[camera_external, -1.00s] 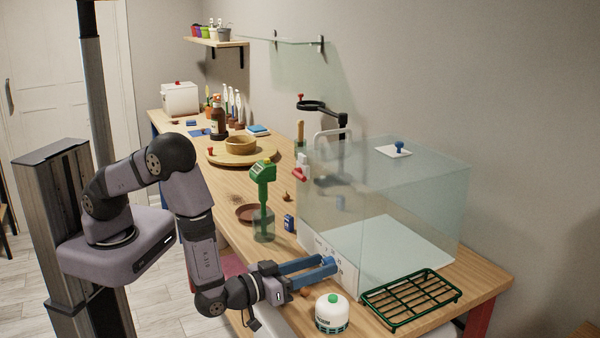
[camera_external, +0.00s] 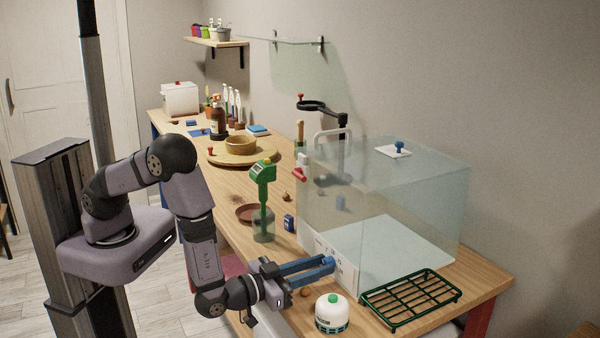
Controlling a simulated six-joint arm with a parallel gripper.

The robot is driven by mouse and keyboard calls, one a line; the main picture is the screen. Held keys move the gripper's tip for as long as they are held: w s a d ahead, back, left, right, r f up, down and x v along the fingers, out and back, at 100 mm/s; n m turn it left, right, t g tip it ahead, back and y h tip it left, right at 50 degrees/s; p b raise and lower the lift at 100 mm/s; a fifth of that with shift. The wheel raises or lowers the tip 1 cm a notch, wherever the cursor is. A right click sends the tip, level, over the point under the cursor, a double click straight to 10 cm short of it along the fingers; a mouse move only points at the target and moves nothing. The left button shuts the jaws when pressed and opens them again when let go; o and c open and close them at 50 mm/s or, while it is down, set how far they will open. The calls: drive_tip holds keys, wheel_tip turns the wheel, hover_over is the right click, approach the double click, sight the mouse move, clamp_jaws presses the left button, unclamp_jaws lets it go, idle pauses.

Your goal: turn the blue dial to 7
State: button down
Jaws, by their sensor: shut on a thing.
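The blue dial (camera_external: 329,262) sits on the white front panel (camera_external: 347,270) of the clear glass case. My gripper (camera_external: 325,264) reaches it from the left with its long blue fingers, and it is shut on the dial. The fingers and the small size hide most of the dial. The marks around it are too small to read, so I cannot tell which number it points to.
A green wire rack (camera_external: 411,297) lies to the right. A green meter in a glass (camera_external: 263,200) and a small blue box (camera_external: 289,222) stand behind the fingers.

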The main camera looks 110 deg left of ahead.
drive_tip(key=c, duration=1.5)
unclamp_jaws()
drive_tip(key=shift+b+v, duration=1)
drive_tip(key=shift+v, duration=2.7)
